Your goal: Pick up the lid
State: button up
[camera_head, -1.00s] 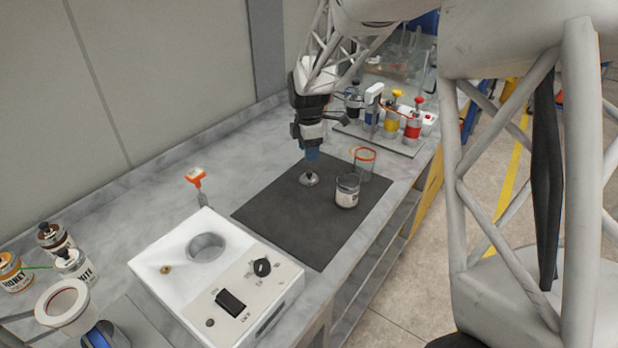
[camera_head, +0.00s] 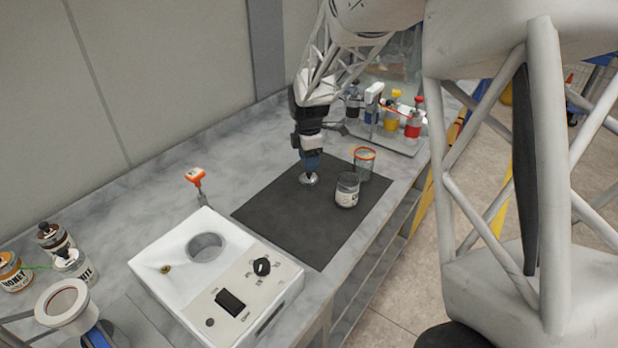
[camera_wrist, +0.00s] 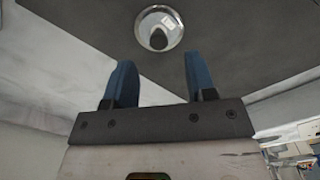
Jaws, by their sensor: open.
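The lid (camera_head: 308,180) is a small, round, shiny metal disc with a dark knob, lying on the dark mat (camera_head: 290,222). In the wrist view the lid (camera_wrist: 159,28) lies beyond the fingertips, in line with the gap between them. My gripper (camera_head: 310,168) points down directly above the lid, with its blue fingers close to the knob. In the wrist view the two blue fingers of my gripper (camera_wrist: 157,68) are apart with nothing between them. Whether a fingertip touches the knob cannot be told.
A labelled glass jar (camera_head: 347,190) and an orange-rimmed glass (camera_head: 364,163) stand on the mat right of the lid. A rack with several colored bottles (camera_head: 390,118) is behind. A white machine (camera_head: 215,265) sits in front. The mat's front part is clear.

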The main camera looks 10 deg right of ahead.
jog(key=shift+d+f, duration=0.1)
jog(key=shift+f, duration=2.15)
grip_shut()
jog(key=shift+r, duration=0.15)
jog(key=shift+r, duration=0.5)
jog(key=shift+s+r, duration=0.15)
jog(key=shift+r, duration=0.45)
jog(key=shift+s+r, duration=0.15)
jog(key=shift+r, duration=0.45)
jog(key=s, duration=0.5)
jog(key=s+r, duration=0.1)
jog(key=s, duration=0.4)
jog(key=s+d, duration=0.1)
jog(key=s, duration=0.4)
jog(key=shift+s+d+r, duration=0.1)
jog(key=shift+r, duration=0.05)
jog(key=shift+r, duration=0.1)
